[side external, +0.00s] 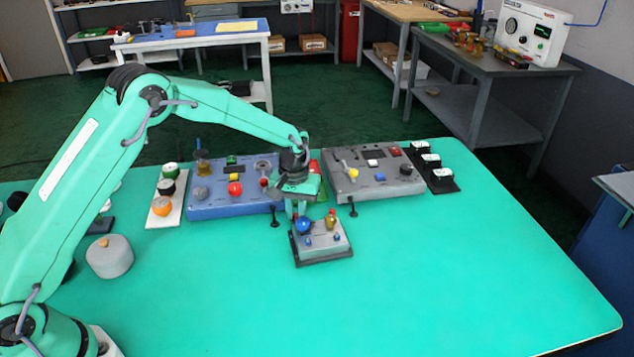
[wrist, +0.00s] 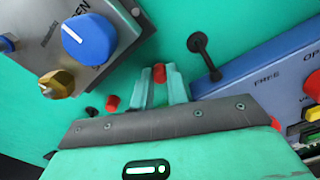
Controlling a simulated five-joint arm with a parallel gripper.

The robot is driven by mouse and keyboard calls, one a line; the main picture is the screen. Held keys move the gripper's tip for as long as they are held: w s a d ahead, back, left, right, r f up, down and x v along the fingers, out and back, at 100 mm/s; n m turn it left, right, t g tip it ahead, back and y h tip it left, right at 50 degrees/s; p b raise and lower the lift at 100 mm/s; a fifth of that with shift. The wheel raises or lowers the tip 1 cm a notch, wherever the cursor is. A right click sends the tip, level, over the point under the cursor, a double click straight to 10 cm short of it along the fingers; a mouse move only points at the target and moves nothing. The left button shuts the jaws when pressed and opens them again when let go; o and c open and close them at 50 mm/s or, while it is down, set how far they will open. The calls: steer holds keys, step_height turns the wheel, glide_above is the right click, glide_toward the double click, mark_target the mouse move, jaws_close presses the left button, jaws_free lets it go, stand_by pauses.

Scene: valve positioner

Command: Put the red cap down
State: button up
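My gripper (wrist: 160,82) points down at the table in the wrist view. A small red cap (wrist: 160,73) sits between its two green fingers, which appear closed on it. In the side view my gripper (side external: 296,210) is behind the small grey valve box (side external: 325,243), close to its blue knob (side external: 303,226); the cap between the fingers cannot be made out there. The wrist view shows the same box at upper left, apart from the fingers, with the blue knob (wrist: 88,35) and a brass fitting (wrist: 57,84). Another small red piece (wrist: 113,103) shows left of the fingers.
A black post (side external: 274,218) stands left of my gripper, and another (side external: 352,207) to the right. A blue panel (side external: 225,207) and a grey panel (side external: 370,188) stand behind. A grey cylinder (side external: 110,258) is at left. The green table (side external: 450,280) is clear at front and right.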

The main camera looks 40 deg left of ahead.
mark_target(296, 214)
steer(key=o, duration=0.3)
step_height(296, 214, up, 12)
steer(key=shift+r, duration=0.2)
stand_by(0.6)
stand_by(0.5)
